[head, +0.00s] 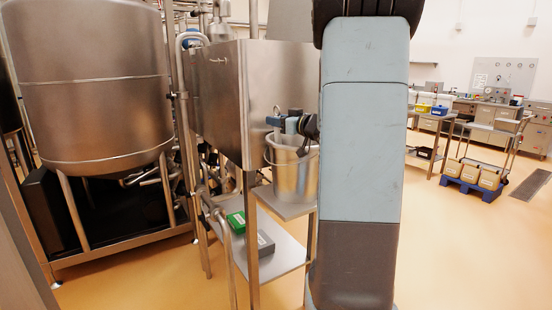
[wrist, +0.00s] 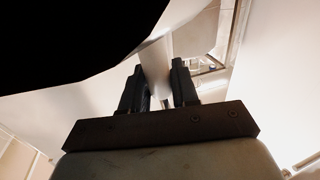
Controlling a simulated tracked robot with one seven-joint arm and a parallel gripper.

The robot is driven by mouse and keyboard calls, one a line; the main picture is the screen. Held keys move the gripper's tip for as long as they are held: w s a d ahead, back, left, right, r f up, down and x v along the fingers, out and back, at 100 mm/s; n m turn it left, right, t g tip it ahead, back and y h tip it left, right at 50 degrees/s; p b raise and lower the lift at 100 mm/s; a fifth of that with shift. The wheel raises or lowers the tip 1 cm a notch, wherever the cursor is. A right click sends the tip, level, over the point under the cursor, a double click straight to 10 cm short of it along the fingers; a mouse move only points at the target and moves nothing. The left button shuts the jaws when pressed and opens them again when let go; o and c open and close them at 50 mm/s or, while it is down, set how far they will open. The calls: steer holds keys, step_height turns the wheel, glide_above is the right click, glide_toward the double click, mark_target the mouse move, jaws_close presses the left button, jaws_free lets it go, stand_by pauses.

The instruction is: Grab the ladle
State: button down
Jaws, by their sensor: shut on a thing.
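In the wrist view my gripper (wrist: 157,66) has its two dark fingers on either side of a pale metallic strip, the ladle (wrist: 156,78), and is shut on it. Only part of the ladle shows; its bowl cannot be made out. In the head view a steel bucket (head: 288,175) stands on a small metal shelf. Part of my gripper (head: 290,124) shows just above the bucket's rim, left of my arm. My arm hides the right side of this area.
A steel hopper (head: 222,95) stands behind and left of the bucket, with a large tank (head: 90,85) further left. A lower shelf (head: 280,257) holds a green box (head: 236,221) and a grey box (head: 265,243).

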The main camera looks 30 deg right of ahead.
stand_by(0.5)
step_height(320, 180, up, 18)
stand_by(0.6)
steer(key=shift+r, duration=2)
steer(key=shift+r, duration=0.1)
steer(key=shift+r, duration=0.35)
